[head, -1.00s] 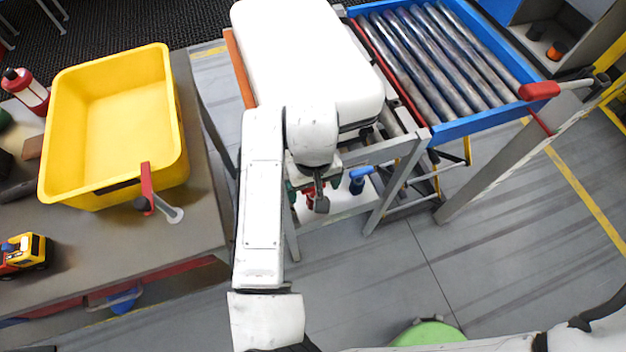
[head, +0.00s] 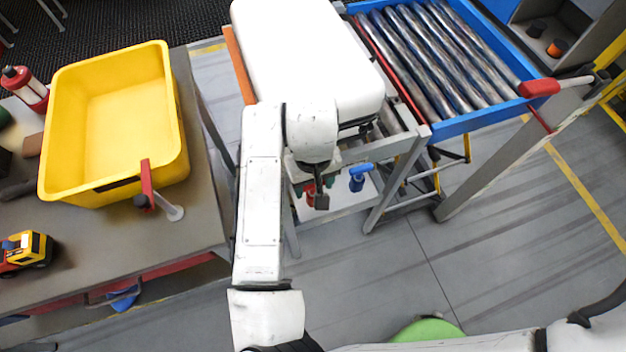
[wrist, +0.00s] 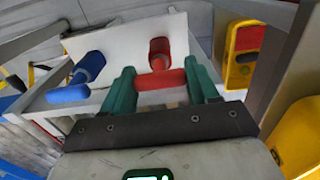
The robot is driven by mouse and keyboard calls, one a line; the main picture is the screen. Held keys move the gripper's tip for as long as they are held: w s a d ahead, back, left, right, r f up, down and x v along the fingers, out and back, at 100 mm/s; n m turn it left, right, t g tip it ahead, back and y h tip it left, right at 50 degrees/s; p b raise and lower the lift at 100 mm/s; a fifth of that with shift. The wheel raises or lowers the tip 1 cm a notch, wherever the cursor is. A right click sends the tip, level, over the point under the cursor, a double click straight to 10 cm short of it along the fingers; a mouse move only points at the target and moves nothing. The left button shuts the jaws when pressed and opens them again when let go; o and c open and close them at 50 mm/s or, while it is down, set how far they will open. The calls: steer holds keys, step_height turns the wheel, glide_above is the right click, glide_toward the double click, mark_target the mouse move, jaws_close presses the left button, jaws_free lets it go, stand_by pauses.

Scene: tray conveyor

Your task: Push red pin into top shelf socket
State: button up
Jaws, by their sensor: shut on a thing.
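The red pin (wrist: 158,52) has a thick round body and a crossbar handle. My gripper (wrist: 160,83) has its two green fingers at either end of that handle and is shut on it. The pin's body points away from me toward a white panel (wrist: 125,42), and its far end is hidden, so I cannot tell how deep it sits. A similar blue pin (wrist: 88,68) stands to the left, apart from my fingers. In the head view the blue pin (head: 357,179) shows beside my gripper (head: 312,190), which is partly hidden by my arm. The socket is not visible.
A blue-framed roller conveyor (head: 470,122) is at upper right, with a grey frame leg (head: 397,180) near my gripper. A yellow bin (head: 70,192) stands on the left table. Open floor lies in front.

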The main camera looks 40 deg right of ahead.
steer(key=shift+r, duration=0.3)
steer(key=shift+r+p, duration=0.35)
steer(key=shift+p, duration=0.15)
steer(key=shift+r+p, duration=1.65)
steer(key=shift+r, duration=0.55)
steer(key=shift+r, duration=2)
